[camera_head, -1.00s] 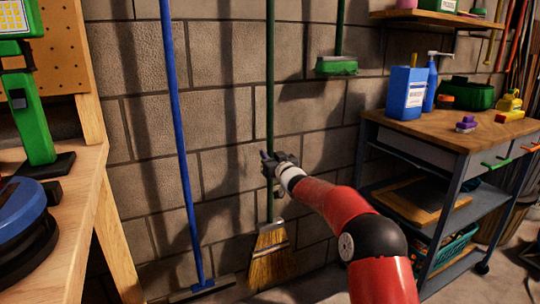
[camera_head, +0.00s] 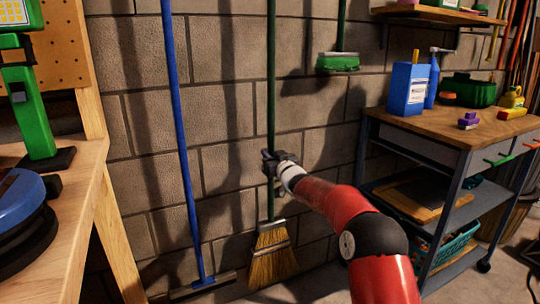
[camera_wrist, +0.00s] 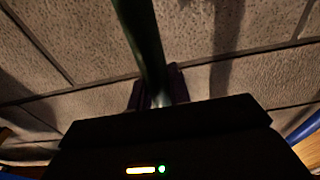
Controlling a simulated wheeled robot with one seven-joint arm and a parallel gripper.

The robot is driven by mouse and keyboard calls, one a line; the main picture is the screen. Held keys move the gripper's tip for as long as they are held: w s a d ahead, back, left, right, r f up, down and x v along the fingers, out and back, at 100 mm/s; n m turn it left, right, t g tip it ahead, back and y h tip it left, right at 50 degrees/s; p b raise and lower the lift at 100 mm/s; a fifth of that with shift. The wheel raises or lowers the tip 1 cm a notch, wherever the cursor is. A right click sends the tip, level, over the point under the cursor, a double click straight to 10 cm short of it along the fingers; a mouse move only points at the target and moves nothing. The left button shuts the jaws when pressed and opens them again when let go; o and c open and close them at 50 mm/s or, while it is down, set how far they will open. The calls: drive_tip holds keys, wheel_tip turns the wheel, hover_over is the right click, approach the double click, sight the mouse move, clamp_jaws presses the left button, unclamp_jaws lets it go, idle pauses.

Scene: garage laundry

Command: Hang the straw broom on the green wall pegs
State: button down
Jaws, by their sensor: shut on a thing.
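The straw broom (camera_head: 272,258) hangs upright in front of the block wall, bristles down, with a long dark green handle (camera_head: 271,80) running up out of the top of the picture. My gripper (camera_head: 271,160) is shut on the handle, well above the bristles. In the wrist view the green handle (camera_wrist: 143,40) runs up from between the dark fingers (camera_wrist: 158,88). The broom's top end and the green wall pegs are not visible in these frames.
A blue-handled tool (camera_head: 180,140) stands left of the broom. A green brush (camera_head: 337,63) hangs at upper right. A wooden bench (camera_head: 75,200) is at left. A cart (camera_head: 435,125) with bottles is at right.

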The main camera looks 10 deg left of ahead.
drive_tip(key=shift+f, duration=0.15)
drive_tip(key=c, duration=1.3)
unclamp_jaws()
drive_tip(key=shift+o, duration=0.5)
drive_tip(key=shift+f, duration=0.2)
drive_tip(key=s+d+r+m+g+h+b, duration=0.15)
drive_tip(key=s+d+h, duration=0.35)
drive_tip(key=s+d, duration=0.7)
drive_tip(key=s+d+r+m+g+h+b, duration=0.1)
drive_tip(key=s+d+r+m+g+h, duration=0.2)
drive_tip(key=s+d, duration=0.85)
drive_tip(key=s+d+f+g+h, duration=0.1)
drive_tip(key=s+f+g, duration=0.1)
drive_tip(key=s, duration=0.9)
drive_tip(key=s+d+f+m+g, duration=0.1)
drive_tip(key=s+f, duration=0.4)
drive_tip(key=s, duration=0.6)
drive_tip(key=s+d+f+m+g+h, duration=0.1)
drive_tip(key=s+d+f+g, duration=0.1)
drive_tip(key=s, duration=0.9)
wheel_tip(320, 180, down, 2)
drive_tip(key=shift+s+d+f+g+h, duration=0.25)
drive_tip(key=shift+d+g+h, duration=0.1)
drive_tip(key=shift+d, duration=0.1)
drive_tip(key=shift+w, duration=0.1)
